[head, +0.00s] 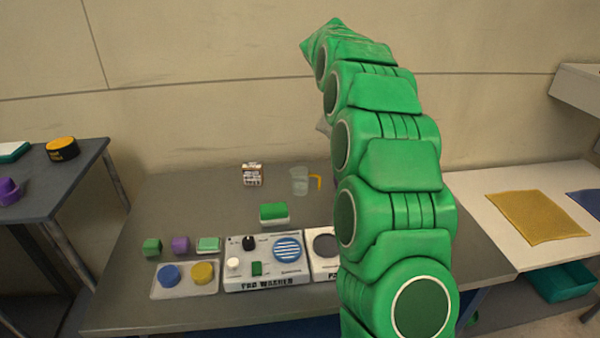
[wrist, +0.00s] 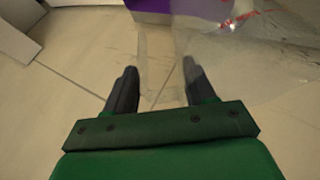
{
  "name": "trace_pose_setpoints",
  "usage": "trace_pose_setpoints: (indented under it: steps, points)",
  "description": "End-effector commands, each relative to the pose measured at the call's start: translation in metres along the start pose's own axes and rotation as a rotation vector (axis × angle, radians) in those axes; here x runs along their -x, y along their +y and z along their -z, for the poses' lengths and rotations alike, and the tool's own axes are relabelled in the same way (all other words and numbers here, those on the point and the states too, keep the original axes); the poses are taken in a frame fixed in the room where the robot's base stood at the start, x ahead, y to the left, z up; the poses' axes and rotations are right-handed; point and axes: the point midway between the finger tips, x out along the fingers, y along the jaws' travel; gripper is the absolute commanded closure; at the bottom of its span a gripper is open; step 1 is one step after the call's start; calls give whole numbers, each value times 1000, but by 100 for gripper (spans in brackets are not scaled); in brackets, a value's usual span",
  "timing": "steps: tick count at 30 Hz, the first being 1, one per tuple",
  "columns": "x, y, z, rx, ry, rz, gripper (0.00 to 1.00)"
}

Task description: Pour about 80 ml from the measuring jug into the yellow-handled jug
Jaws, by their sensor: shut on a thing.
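The yellow-handled jug (head: 299,182) is clear and stands upright toward the back of the grey table in the head view, its handle to the right. My gripper (wrist: 160,88) is shut on a clear, see-through thing with red marks, which looks like the measuring jug (wrist: 255,55). Its clear handle shows between the fingers, and its body fills the upper right of the wrist view. Its tilt and liquid level cannot be told. In the head view my green arm hides my gripper and most of what it holds.
A small patterned box (head: 252,175) stands left of the yellow-handled jug. A green-topped block (head: 273,213) and a white control panel (head: 265,277) are in front. A purple thing (wrist: 150,5) shows at the wrist view's top. A yellow cloth (head: 537,217) lies on the right table.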

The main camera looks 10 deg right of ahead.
Motion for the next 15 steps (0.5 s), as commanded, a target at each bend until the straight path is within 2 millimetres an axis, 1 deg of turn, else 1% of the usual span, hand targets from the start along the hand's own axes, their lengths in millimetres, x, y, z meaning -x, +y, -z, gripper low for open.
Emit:
trace_pose_setpoints:
  steps: [1,5,15]
  points:
    - [-3,4,-1,-14,-1,25,97]
    - [-11,10,-3,-39,-9,91,98]
    - [-32,20,-10,-109,-29,270,98]
